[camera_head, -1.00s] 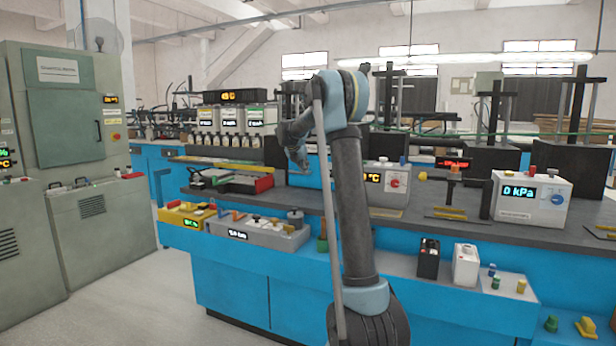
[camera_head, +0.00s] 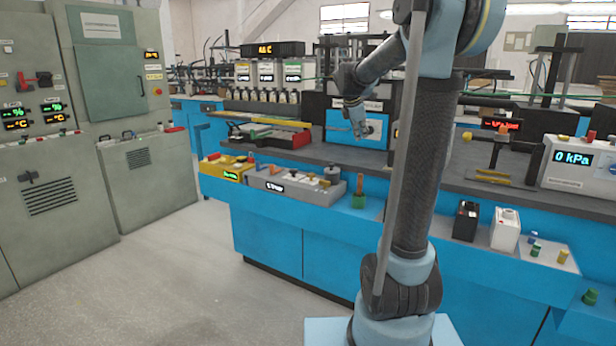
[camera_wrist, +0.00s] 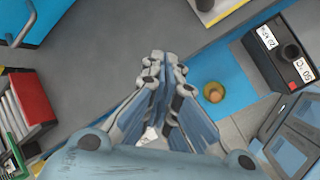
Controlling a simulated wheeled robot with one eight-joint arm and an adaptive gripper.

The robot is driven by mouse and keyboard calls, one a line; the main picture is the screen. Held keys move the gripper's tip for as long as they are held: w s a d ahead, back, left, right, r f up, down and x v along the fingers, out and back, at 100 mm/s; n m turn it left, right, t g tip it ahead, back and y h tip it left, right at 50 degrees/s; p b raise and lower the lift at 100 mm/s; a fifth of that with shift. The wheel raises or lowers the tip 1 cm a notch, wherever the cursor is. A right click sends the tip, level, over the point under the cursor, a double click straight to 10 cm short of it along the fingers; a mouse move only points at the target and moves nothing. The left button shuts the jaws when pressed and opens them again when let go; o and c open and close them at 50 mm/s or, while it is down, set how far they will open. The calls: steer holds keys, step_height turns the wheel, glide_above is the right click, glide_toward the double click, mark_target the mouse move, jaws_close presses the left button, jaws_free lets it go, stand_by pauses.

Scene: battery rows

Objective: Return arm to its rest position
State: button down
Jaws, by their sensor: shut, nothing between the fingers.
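My arm stands upright right of centre in the head view, bent at its raised elbow. Its forearm folds down to the left. My gripper (camera_head: 358,132) hangs from it, pointing down in front of a blue-panelled box (camera_head: 358,126) on the bench; the fingers are small there. In the wrist view my gripper (camera_wrist: 165,62) has its two fingers together with nothing between them. It appears above the grey surface, apart from the objects around it.
The grey bench (camera_head: 480,160) carries instruments, including a white 0 kPa box (camera_head: 580,165). A lower blue ledge holds a grey battery tray (camera_head: 295,187), a green-based post (camera_head: 358,192) and black and white batteries. Grey cabinets (camera_head: 150,185) stand left. The floor between is clear.

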steer(key=s+d+f+m+g+y, duration=0.1)
steer(key=s+f+m, duration=0.4)
steer(key=s, duration=0.7)
steer(key=s+f+m+g+y, duration=0.1)
steer(key=s+f+m, duration=0.35)
steer(key=s, duration=0.75)
steer(key=s+a+f+m+g+y, duration=0.1)
steer(key=s+a+f+m, duration=0.1)
steer(key=s+f+m, duration=0.8)
steer(key=s+f, duration=0.4)
steer(key=s, duration=0.4)
steer(key=shift+s+y, duration=0.3)
steer(key=shift+w+f, duration=0.1)
steer(key=shift+w+f, duration=0.15)
steer(key=shift+w, duration=0.2)
